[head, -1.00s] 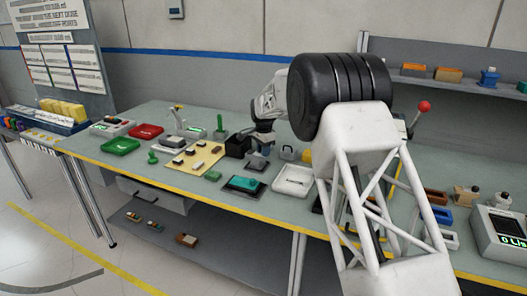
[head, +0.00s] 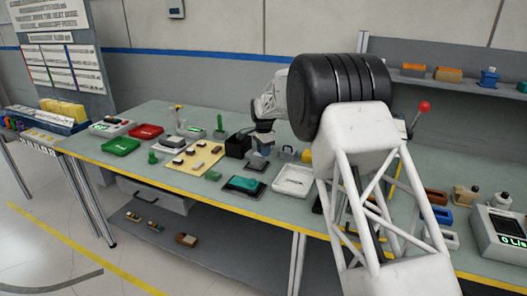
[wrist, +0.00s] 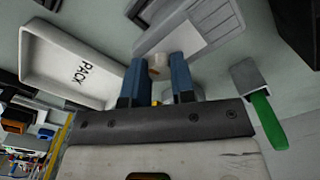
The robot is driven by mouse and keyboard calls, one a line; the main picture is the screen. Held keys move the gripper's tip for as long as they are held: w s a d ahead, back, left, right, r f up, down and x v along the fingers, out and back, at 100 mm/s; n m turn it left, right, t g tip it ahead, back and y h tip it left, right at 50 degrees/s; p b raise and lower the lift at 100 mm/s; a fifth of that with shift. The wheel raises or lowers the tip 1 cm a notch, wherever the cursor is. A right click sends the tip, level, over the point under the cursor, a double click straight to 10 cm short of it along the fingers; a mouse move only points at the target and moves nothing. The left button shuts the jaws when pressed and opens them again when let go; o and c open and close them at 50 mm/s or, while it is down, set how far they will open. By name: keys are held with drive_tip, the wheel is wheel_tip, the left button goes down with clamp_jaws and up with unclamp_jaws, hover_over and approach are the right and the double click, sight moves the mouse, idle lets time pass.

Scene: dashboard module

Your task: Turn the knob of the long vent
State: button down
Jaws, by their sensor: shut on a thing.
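The long vent (wrist: 205,18) is a grey block with a slatted face at the top of the wrist view. Its small beige knob (wrist: 158,66) shows between the two blue fingers of my gripper (wrist: 158,82). The fingers are shut on this knob, one on each side. The fingers hide part of it, and I cannot tell how far it is turned. In the head view my gripper (head: 264,143) is small and low over the middle of the bench, and the knob cannot be made out there.
A white tray marked PACK (wrist: 55,55) lies left of the fingers in the wrist view, and a green-handled thing (wrist: 268,120) lies right. In the head view the bench holds a green tray (head: 121,146), a red tray (head: 146,131) and a beige board (head: 207,150).

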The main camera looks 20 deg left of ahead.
idle(1.5)
drive_tip(key=c, duration=0.9)
unclamp_jaws()
drive_tip(key=shift+c, duration=0.2)
drive_tip(key=shift+r, duration=3.9)
